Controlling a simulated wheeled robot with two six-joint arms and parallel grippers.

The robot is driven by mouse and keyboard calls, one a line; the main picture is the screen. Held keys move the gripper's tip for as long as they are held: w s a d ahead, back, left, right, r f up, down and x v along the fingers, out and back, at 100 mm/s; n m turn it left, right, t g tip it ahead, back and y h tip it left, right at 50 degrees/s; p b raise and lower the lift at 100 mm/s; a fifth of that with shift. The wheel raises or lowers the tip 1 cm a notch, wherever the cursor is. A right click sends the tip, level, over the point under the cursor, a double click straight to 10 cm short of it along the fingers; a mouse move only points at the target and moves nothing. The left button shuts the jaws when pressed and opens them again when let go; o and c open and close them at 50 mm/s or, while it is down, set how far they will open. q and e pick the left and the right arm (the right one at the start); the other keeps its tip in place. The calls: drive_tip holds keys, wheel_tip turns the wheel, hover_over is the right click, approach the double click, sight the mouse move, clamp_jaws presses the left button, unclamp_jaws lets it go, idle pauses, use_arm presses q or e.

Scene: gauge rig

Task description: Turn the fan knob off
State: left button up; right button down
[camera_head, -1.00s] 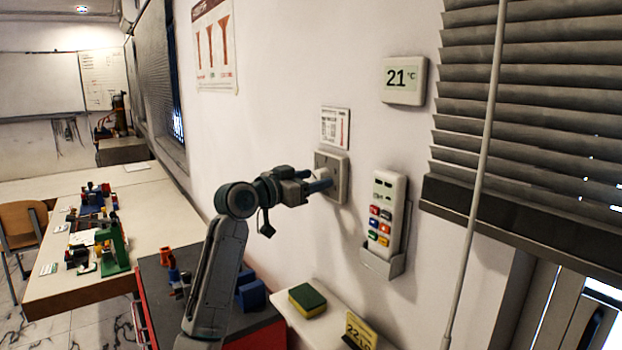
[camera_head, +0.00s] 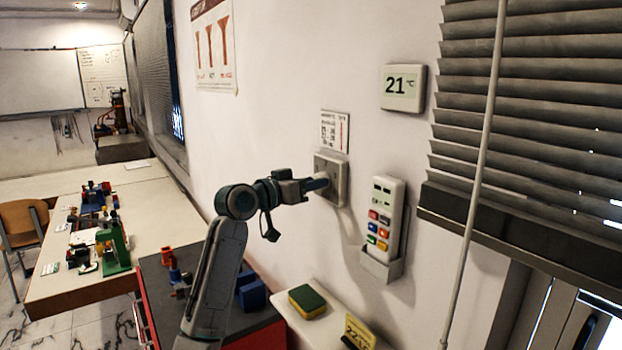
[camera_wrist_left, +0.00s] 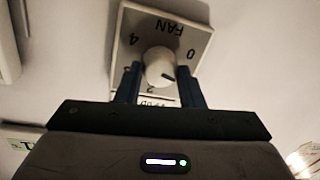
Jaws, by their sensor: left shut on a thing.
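The fan panel is a square plate on the wall; it shows in the head view (camera_head: 338,172) and in the left wrist view (camera_wrist_left: 196,35), where its lettering appears upside down. Its round white knob (camera_wrist_left: 158,64) sits between the two fingers of my left gripper (camera_wrist_left: 159,84), which is shut on it. A dark mark on the knob points to the lower right in the wrist view, between the 0 and the 2. The fingers hide part of the dial. In the head view, my left gripper (camera_head: 318,183) reaches the plate from the left. My right gripper is not in view.
A remote (camera_head: 383,215) hangs in a wall holder right of the panel. A thermostat (camera_head: 403,88) reading 21 is above it. A small sign (camera_head: 334,131) is just over the panel. A sponge (camera_head: 307,300) lies on the white ledge below.

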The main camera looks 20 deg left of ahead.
use_arm(q)
drive_tip(key=shift+w+a+r+n+g+p, duration=0.1)
drive_tip(key=shift+n+g+p, duration=0.15)
drive_tip(key=shift+n+p, duration=1.65)
drive_tip(key=shift+n+g+p, duration=0.25)
drive_tip(key=shift+n+p, duration=1.2)
drive_tip(key=shift+n, duration=0.85)
drive_tip(key=shift+h, duration=0.3)
drive_tip(key=o, duration=1)
